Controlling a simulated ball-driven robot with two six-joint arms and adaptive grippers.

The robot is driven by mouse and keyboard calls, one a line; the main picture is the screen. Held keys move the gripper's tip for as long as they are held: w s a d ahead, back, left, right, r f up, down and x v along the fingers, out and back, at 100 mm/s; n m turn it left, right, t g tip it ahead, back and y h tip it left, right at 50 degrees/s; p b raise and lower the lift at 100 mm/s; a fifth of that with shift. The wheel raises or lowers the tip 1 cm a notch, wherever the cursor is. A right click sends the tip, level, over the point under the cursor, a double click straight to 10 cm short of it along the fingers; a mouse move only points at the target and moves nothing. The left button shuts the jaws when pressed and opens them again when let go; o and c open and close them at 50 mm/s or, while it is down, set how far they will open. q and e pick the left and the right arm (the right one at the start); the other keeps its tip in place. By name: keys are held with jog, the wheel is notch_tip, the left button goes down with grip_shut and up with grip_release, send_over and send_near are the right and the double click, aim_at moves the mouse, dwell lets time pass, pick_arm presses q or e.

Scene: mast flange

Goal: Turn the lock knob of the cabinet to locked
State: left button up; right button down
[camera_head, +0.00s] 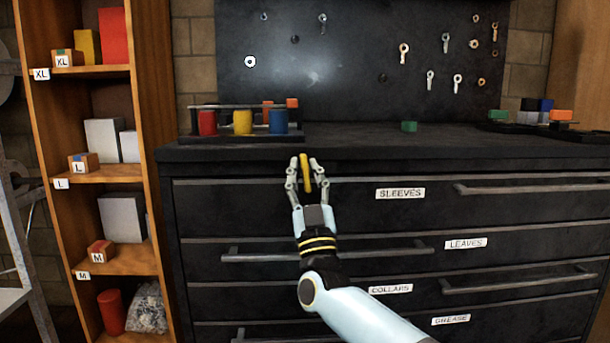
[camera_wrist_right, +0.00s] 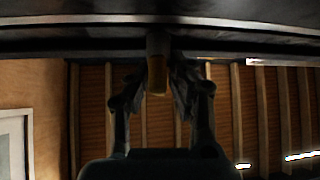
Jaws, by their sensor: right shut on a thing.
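The black cabinet (camera_head: 235,205) stands ahead in the head view, with labelled drawers under a dark worktop. The yellow lock knob (camera_head: 305,172) is at the top of its front, left of the SLEEVES label, and looks upright there. My right gripper (camera_head: 307,165) is at the knob, a finger on each side, shut on it. In the right wrist view the knob (camera_wrist_right: 157,75) shows between the dark fingers (camera_wrist_right: 156,90), under the cabinet's edge. Its base is partly hidden by the fingers. My left gripper is not in view.
Bar handles (camera_head: 385,252) stick out from the drawers below and right of my gripper. A rack with coloured cylinders (camera_head: 243,122) and a green block (camera_head: 409,126) sit on the worktop. A wooden shelf (camera_head: 120,175) stands close at left.

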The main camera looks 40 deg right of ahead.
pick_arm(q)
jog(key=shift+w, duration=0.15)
pick_arm(e)
jog(key=m+g+h, duration=0.1)
jog(key=m+h, duration=0.1)
jog(key=m, duration=0.1)
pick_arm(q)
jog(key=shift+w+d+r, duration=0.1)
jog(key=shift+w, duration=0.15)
pick_arm(e)
jog(key=shift+m+g+h, duration=0.4)
jog(key=shift+m+h, duration=0.1)
jog(key=shift+h, duration=0.2)
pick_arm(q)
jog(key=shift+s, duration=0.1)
pick_arm(e)
jog(key=c, duration=1.6)
grip_release()
jog(key=shift+o, duration=1.4)
jog(key=v, duration=1.2)
